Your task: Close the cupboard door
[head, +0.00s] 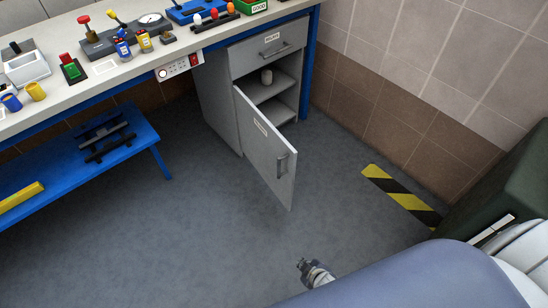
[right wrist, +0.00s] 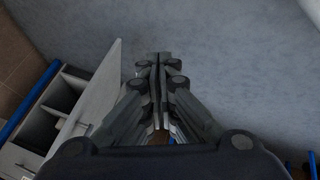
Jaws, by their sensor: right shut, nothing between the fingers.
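The grey cupboard stands under the right end of the workbench. Its door (head: 265,150) is hinged on the left and stands wide open, swung out into the room. The door has a handle (head: 282,165) near its free edge. My left gripper is not in view.
A closed drawer (head: 268,51) is above the cupboard opening. The workbench (head: 110,82) carries several items. A blue low bench (head: 90,155) stands at left. A yellow-black striped mark (head: 400,195) lies on the floor at right, near a dark green box (head: 510,180). The floor (head: 190,230) around the door is clear.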

